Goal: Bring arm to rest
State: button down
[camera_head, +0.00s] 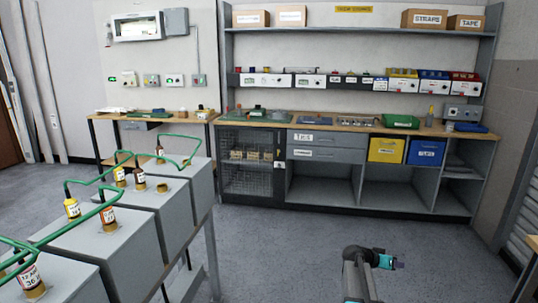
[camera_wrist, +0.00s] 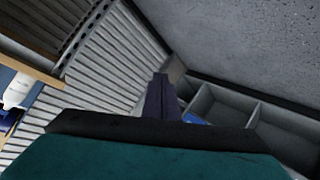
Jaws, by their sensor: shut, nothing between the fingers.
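My arm rises at the bottom right of the head view and bends to the right. My gripper (camera_head: 397,263) is at its end, over open floor and apart from everything. In the wrist view my gripper (camera_wrist: 161,80) shows as two dark fingers together, shut and empty. Grey transformer boxes (camera_head: 130,235) stand in a row at the left.
A long workbench (camera_head: 300,126) with bins and shelves stands along the back wall, with a yellow drawer (camera_head: 386,150) and a blue drawer (camera_head: 425,153) beneath. Grey slatted panels (camera_head: 516,210) are at the right. The grey floor (camera_head: 280,240) between is clear.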

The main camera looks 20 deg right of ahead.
jog(key=s+a+f+n+y+p, duration=0.2)
jog(key=s+a+f, duration=0.1)
jog(key=a+f, duration=0.55)
jog(key=s+a+f+n+y+p, duration=0.15)
jog(key=a+f, duration=0.35)
jog(key=a, duration=0.7)
jog(key=s+a+f+n+y+p, duration=0.25)
jog(key=a+f, duration=0.35)
jog(key=a, duration=0.5)
jog(key=s+a+f+n+g+y+p, duration=0.1)
jog(key=s+a+f+n+g+y, duration=0.1)
jog(key=s+a, duration=1)
jog(key=s+a+f+n+g+y+p, duration=0.2)
jog(key=s+a+f+n+g+y, duration=0.1)
jog(key=s+a, duration=0.9)
jog(key=shift+s+n+y, duration=0.5)
jog(key=shift+s+y, duration=0.3)
jog(key=shift+s, duration=0.25)
